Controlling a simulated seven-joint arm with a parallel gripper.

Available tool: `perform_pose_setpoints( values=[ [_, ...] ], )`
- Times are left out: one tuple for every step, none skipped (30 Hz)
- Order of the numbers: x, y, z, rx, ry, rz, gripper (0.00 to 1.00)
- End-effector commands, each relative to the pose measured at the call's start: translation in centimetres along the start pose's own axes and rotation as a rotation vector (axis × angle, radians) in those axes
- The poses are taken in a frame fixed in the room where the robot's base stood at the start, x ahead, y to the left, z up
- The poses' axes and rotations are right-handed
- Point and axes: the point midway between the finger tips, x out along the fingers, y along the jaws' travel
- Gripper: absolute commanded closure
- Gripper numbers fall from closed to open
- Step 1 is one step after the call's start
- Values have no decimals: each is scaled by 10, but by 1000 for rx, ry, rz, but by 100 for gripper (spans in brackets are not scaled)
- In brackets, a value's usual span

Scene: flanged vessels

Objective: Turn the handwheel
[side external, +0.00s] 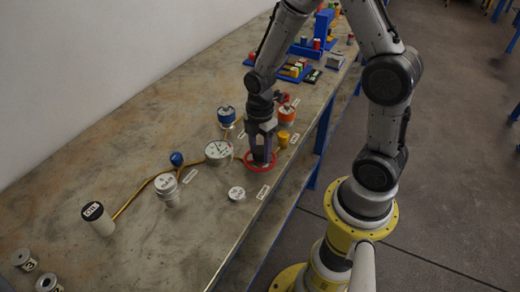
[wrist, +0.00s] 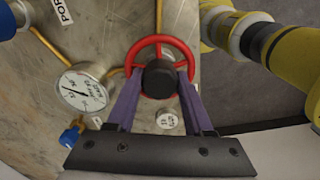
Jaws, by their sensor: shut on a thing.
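The red handwheel (side external: 247,161) sits near the front edge of the bench in the side view, beside a round dial gauge. In the wrist view the red handwheel (wrist: 160,40) shows its rim and a dark round hub (wrist: 159,78). My gripper (side external: 261,150) points down onto the handwheel. In the wrist view its two purple fingers (wrist: 158,92) reach in at either side of the hub, inside the rim, and are shut on the handwheel. The lower part of the rim is hidden behind the fingers.
A dial gauge (side external: 218,150) stands just left of the handwheel, with a blue-topped vessel (side external: 226,115) behind it. An orange-topped vessel (side external: 287,114) and a yellow cylinder (side external: 283,139) are close on the right. A small white disc (side external: 236,193) lies in front.

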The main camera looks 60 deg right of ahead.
Motion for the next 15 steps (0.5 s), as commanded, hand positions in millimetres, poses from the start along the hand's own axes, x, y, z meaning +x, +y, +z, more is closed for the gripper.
perform_pose_setpoints(
  values=[
    [0, 0, 0, 0, 0, 0, 94],
    [0, 0, 0, 0, 0, 0, 99],
    [0, 0, 0, 0, 0, 0, 100],
    [0, 0, 0, 1, 0, 0, 100],
    [0, 0, 0, 4, 0, 0, 100],
    [0, 0, 0, 13, 0, 0, 100],
    [-1, 0, 0, 24, 0, 0, 100],
    [-1, 0, 0, 41, 0, 1, 100],
    [-1, 0, 0, 70, 0, 2, 100],
    [-1, 0, 0, 97, 0, 2, 100],
    [-1, 0, 0, 127, 0, 2, 100],
    [-1, 0, 0, 169, 0, 2, 100],
    [-1, 0, 0, 201, 0, 2, 100],
    [-1, 0, 0, 232, 0, 1, 100],
    [-1, 0, 0, 272, 0, 1, 100]
  ],
)
